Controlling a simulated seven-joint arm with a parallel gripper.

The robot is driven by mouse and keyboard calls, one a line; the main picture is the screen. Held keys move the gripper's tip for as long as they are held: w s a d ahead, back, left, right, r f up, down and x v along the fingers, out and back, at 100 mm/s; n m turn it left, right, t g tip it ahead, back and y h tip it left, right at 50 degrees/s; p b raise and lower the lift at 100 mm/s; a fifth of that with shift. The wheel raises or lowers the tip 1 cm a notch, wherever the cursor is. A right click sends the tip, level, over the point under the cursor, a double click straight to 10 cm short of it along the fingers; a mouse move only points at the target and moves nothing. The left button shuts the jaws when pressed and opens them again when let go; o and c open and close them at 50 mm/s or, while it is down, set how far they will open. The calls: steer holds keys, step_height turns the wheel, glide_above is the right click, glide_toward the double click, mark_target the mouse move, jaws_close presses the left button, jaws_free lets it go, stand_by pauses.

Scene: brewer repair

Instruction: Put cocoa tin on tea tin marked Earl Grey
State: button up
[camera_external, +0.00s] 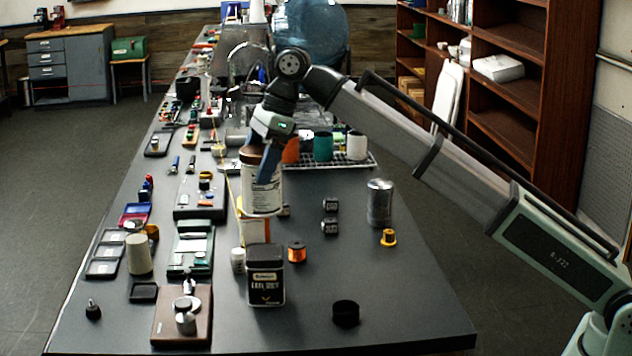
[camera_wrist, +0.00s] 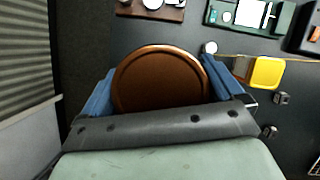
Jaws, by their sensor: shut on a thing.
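The cocoa tin (camera_external: 261,196) has a pale label and a brown lid. My gripper (camera_external: 270,163) is shut around its upper part, with one blue finger on each side of the lid. The lid (camera_wrist: 160,80) fills the middle of the wrist view. The tin is held upright in the air. The black tea tin marked Earl Grey (camera_external: 265,279) stands upright on the worktop. In the external view the cocoa tin appears above and apart from it; how far behind it is I cannot tell. I cannot see the tea tin in the wrist view.
A yellow container (camera_external: 254,230) stands behind the tea tin; it also shows in the wrist view (camera_wrist: 266,72). A small white jar (camera_external: 238,260) and an orange spool (camera_external: 297,252) flank the tea tin. A black ring-like piece (camera_external: 346,313) lies front right. The worktop's right front is mostly clear.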

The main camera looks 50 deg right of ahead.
mark_target(260, 205)
steer(key=shift+f, duration=4.75)
steer(key=shift+f, duration=0.1)
steer(key=o, duration=1.1)
steer(key=shift+c, duration=0.2)
steer(key=v, duration=1.2)
